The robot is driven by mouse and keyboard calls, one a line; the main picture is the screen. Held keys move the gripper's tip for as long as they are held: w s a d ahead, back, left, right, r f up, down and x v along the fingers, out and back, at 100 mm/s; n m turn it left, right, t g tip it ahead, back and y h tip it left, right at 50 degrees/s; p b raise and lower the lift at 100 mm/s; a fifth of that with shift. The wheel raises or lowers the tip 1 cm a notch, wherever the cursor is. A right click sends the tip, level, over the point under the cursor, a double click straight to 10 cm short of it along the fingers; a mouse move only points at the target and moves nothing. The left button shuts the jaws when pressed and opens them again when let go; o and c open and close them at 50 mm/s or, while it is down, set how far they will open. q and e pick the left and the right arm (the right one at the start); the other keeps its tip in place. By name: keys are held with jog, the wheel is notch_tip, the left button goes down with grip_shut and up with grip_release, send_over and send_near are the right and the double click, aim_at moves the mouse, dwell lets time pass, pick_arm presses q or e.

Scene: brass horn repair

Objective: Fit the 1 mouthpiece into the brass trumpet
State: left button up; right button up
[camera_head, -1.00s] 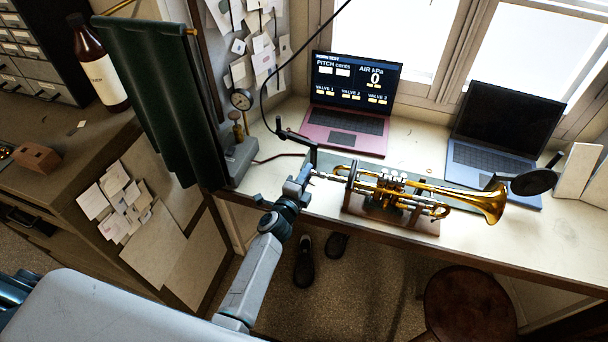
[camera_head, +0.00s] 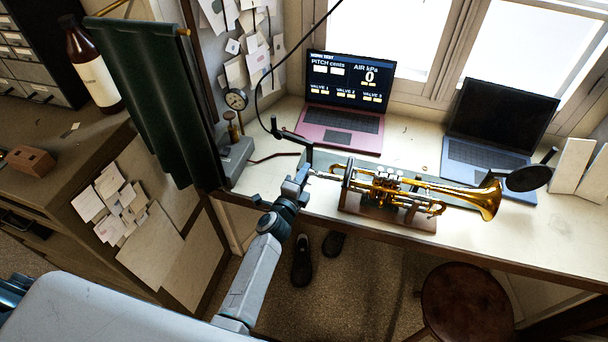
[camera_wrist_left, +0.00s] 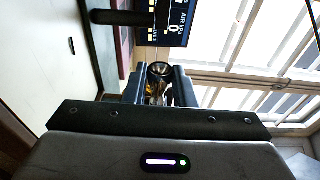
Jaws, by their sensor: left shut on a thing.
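The brass trumpet (camera_head: 470,200) lies on its side along a wooden stand on the bench, bell to the right and mouthpipe end to the left. My left gripper (camera_head: 303,176) is at that left end, shut on the mouthpiece. In the left wrist view the mouthpiece (camera_wrist_left: 159,71) shows as a round dark cup with a silvery rim between the two fingers (camera_wrist_left: 160,88), with some brass behind it. In the head view a thin silvery piece spans from the fingers to the trumpet. I cannot tell how deep the mouthpiece sits. My right gripper is not in view.
The wooden stand (camera_head: 385,215) sits near the bench's front edge. A pink laptop (camera_head: 342,120) and a blue laptop (camera_head: 490,150) stand behind. A black disc on an arm (camera_head: 530,178) is by the bell. A gauge device (camera_head: 235,160) and a green cloth (camera_head: 145,100) are left.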

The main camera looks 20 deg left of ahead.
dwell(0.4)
pick_arm(q)
jog(key=o, duration=1)
jog(key=s+a, duration=0.1)
jog(key=s, duration=0.9)
jog(key=shift+s+a, duration=0.35)
